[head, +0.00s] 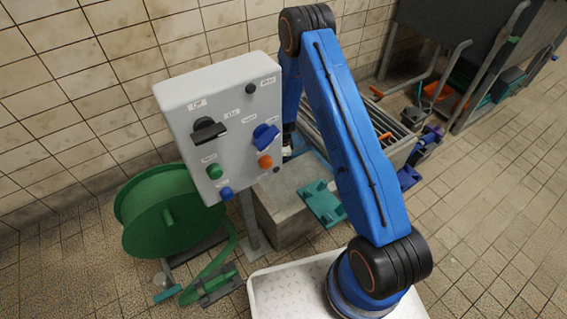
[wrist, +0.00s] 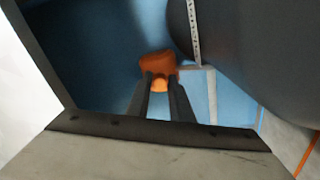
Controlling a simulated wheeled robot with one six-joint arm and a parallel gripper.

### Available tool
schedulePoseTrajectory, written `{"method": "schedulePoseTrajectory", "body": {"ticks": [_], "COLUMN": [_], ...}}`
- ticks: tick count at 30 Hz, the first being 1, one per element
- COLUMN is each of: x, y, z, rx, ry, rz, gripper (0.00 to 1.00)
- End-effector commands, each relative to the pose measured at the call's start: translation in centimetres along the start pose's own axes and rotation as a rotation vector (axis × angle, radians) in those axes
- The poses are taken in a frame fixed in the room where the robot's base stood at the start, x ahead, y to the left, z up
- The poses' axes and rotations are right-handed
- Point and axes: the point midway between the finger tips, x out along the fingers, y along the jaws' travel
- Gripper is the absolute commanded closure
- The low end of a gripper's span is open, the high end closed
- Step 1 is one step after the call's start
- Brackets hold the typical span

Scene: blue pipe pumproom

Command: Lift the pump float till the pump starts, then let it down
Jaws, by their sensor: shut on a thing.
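The orange pump float (wrist: 157,63) is in the middle of the wrist view, over blue inside a pit. My gripper (wrist: 159,79) has its two dark fingers shut on the float, with a rounder orange part showing between them. I cannot tell how high the float is above the water. A large dark rounded body, perhaps the pump (wrist: 255,50), fills the upper right, with a pale marked strip beside it. In the head view the float and fingertips are hidden behind the control box and my arm. The concrete sump (head: 272,222) stands below the box.
A grey control box (head: 215,110) with switches and coloured buttons stands left of my arm. A green hose reel (head: 165,215) is at the left. Open tiled floor lies right.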

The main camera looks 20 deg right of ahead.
Motion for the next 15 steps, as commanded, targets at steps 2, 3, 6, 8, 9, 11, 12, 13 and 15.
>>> {"method": "schedulePoseTrajectory", "body": {"ticks": [2, 3, 6, 8, 9, 11, 12, 13, 15], "x": [-0.3, -0.5, -1.1, -1.6, -1.9, -2.4, -2.8, -3.0, -3.6], "y": [-0.1, -0.1, -0.2, -0.2, -0.2, -0.3, -0.3, -0.4, -0.4], "z": [0.0, 0.0, 0.1, 0.1, 0.1, 0.1, 0.1, 0.1, 0.2], "rx": [0.000, -0.001, 0.000, -0.001, -0.001, 0.000, 0.000, 0.000, -0.001], "ry": [0.005, 0.009, 0.023, 0.034, 0.042, 0.054, 0.062, 0.068, 0.082], "rz": [0.012, 0.021, 0.054, 0.080, 0.099, 0.126, 0.146, 0.161, 0.196], "gripper": [1.00, 1.00, 1.00, 1.00, 1.00, 1.00, 1.00, 1.00, 1.00]}}
